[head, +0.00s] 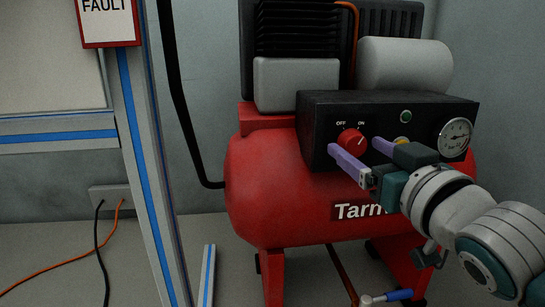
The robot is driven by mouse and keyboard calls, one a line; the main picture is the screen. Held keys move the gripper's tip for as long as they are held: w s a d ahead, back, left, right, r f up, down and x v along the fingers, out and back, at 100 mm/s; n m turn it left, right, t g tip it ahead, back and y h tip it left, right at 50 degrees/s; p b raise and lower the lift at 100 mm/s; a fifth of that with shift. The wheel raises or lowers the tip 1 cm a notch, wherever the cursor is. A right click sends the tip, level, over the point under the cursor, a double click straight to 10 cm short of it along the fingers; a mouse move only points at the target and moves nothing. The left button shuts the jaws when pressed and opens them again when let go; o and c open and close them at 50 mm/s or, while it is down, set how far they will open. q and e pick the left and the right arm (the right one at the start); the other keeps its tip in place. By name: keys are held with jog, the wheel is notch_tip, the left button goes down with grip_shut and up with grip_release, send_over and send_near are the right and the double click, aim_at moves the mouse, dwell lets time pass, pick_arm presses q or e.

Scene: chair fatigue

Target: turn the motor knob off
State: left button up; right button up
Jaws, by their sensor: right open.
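The red motor knob (352,139) sits on the front of the black control box (318,113), under the printed words OFF and ON. Its pale pointer mark leans to the upper right, toward ON. My right gripper (355,147) comes in from the lower right with its two purple fingers apart, one at the knob's lower left and one at its right. I see the knob in the gap between them. I cannot tell whether the fingertips touch it or stop short. My left gripper is not in view.
The box is on a red compressor tank (275,185). A green button (405,117), a partly hidden yellow button (404,143) and a pressure gauge (455,137) are right of the knob. A metal frame post (147,160) stands at left. A blue-handled tool (390,296) lies low.

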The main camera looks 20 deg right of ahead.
jog(key=shift+w, duration=0.2)
grip_shut()
dwell(0.6)
